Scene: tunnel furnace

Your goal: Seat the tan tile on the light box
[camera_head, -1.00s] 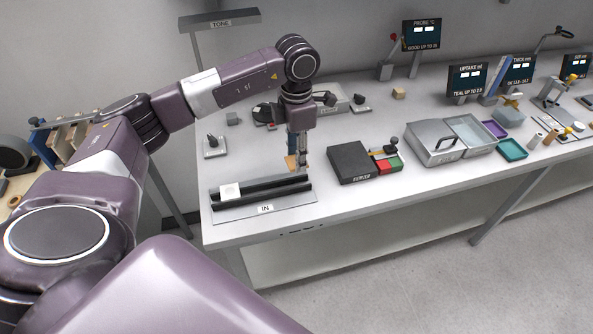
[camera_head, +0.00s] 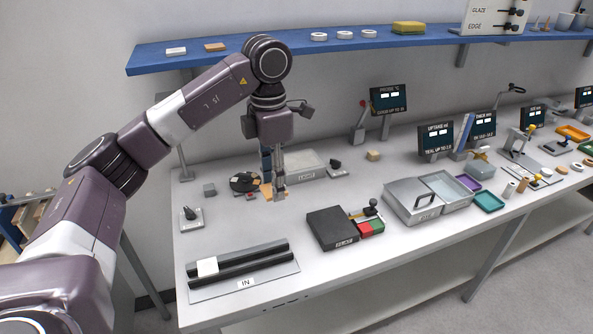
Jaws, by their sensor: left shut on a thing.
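The tan tile (camera_head: 266,194) is a small piece between the fingers of my left gripper (camera_head: 273,190), partly hidden by them. The gripper points down and is shut on it, over the table in front of the light box. The light box (camera_head: 310,163) is a low, pale, flat box labelled LIGHT, just behind and to the right of the gripper. The gripper and forearm cover its left part. I cannot tell the exact height of the tile above the table. My right gripper is not in view.
A dark round disc (camera_head: 243,181) lies just left of the gripper. A small knob unit (camera_head: 338,169) stands at the light box's right. The IN rack (camera_head: 240,270) with a white tile (camera_head: 207,267) is at front left, a black box (camera_head: 332,228) at front centre. A blue shelf (camera_head: 300,47) hangs above.

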